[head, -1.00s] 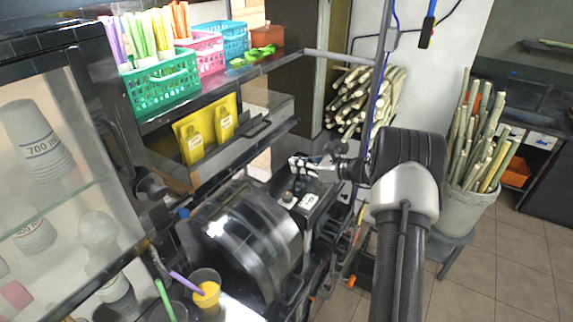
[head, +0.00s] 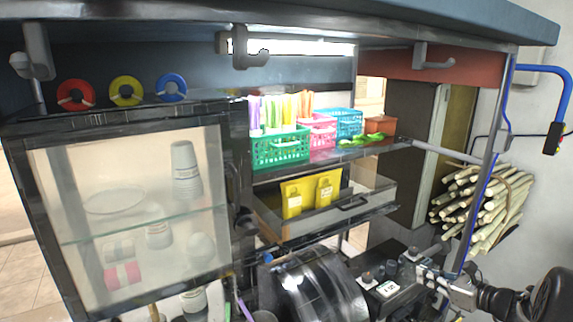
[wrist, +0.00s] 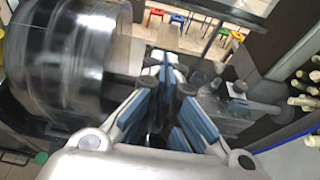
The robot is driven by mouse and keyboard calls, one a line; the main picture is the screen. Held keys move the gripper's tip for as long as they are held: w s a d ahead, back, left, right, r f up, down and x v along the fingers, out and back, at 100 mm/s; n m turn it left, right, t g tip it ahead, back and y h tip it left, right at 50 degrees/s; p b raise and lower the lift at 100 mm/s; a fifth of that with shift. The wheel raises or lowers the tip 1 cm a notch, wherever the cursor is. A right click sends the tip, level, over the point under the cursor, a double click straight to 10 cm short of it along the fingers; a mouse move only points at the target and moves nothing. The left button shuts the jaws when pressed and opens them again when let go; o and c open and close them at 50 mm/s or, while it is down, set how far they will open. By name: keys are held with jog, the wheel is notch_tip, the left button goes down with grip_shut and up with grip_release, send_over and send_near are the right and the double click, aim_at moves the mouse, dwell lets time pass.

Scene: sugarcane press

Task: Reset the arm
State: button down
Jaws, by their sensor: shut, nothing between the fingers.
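My gripper (head: 416,258) is at the lower right in the head view, just over the right end of a dark control box with buttons (head: 382,288). I cannot tell whether it touches the box. In the wrist view my gripper (wrist: 172,88) shows its blue-padded fingers, shut with nothing held between them. The black rounded press housing (head: 318,290) is left of the gripper, and the dark drum-shaped housing (wrist: 75,60) fills the left of the wrist view. Part of my arm is cut off at the right edge of the head view.
A shelf holds a green basket of straws (head: 280,148) and a blue basket (head: 344,122). An open drawer (head: 375,200) holds yellow packets (head: 305,195). A glass cabinet (head: 130,210) stands left. Cane stalks (head: 485,205) are stacked at right.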

jog(key=s+a+r+n+g+b, duration=0.1)
jog(key=s+a+r+n+g, duration=0.2)
jog(key=s+a+n, duration=0.35)
jog(key=s+a+r+n+g+b, duration=0.2)
jog(key=s+a+r+n, duration=0.1)
jog(key=a, duration=0.7)
jog(key=s+a+r+n+g+b, duration=0.1)
jog(key=s+a+r+n+g, duration=0.2)
jog(key=s+a+n, duration=0.35)
jog(key=s+a+f+n+h+b, duration=0.1)
jog(key=s+f+n+h+b, duration=0.1)
jog(key=s+n, duration=0.5)
jog(key=s+a+f+n+h+b, duration=0.1)
jog(key=s+n+h, duration=0.4)
jog(key=s, duration=1.2)
jog(key=shift+a+f+n+b, duration=0.2)
jog(key=shift+f+n+b, duration=0.4)
jog(key=shift+n, duration=0.3)
